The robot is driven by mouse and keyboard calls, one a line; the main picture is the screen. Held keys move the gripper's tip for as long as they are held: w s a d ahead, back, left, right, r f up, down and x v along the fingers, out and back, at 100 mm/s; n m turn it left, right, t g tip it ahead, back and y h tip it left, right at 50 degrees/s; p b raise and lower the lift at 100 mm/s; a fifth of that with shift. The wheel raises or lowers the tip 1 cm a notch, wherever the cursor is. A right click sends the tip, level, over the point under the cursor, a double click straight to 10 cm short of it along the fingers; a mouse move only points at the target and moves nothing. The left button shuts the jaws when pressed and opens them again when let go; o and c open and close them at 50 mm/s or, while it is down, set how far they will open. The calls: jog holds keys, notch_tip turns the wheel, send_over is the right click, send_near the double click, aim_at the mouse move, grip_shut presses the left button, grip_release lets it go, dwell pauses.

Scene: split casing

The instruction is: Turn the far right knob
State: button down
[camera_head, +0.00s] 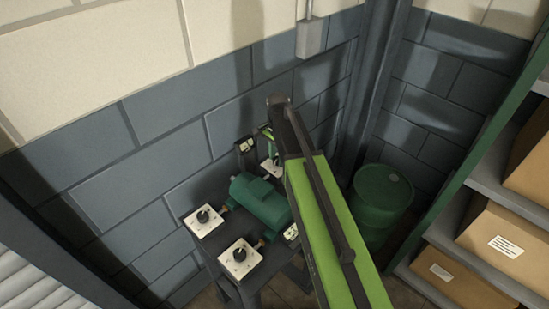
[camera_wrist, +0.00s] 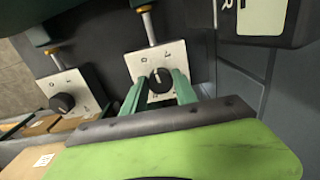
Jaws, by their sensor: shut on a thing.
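The far right knob (camera_wrist: 161,82) is a black dial with a pale pointer line on a white square plate (camera_wrist: 135,66), seen in the wrist view. My gripper (camera_wrist: 160,88) has one green finger on each side of this knob and is shut on it. In the head view the plate of this knob (camera_head: 271,169) shows behind the green motor, and my arm hides part of it. The fingertips' exact contact on the knob is hard to see.
A second knob (camera_wrist: 62,103) on a white plate is left in the wrist view. In the head view, two more knobs (camera_head: 204,216) (camera_head: 240,254) sit left of the green motor (camera_head: 260,201). A green barrel (camera_head: 382,198) and shelves with boxes (camera_head: 505,240) stand right.

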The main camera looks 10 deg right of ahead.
jog(key=n, duration=0.5)
jog(key=shift+d+n, duration=0.25)
jog(key=shift+n, duration=0.05)
jog(key=n, duration=1)
jog(key=shift+w, duration=0.1)
jog(key=n, duration=0.4)
jog(key=shift+a, duration=0.1)
jog(key=n, duration=1)
jog(key=shift+a+n, duration=0.1)
jog(key=shift+n, duration=0.2)
jog(key=n, duration=1)
jog(key=shift+s, duration=0.2)
jog(key=shift+n, duration=0.3)
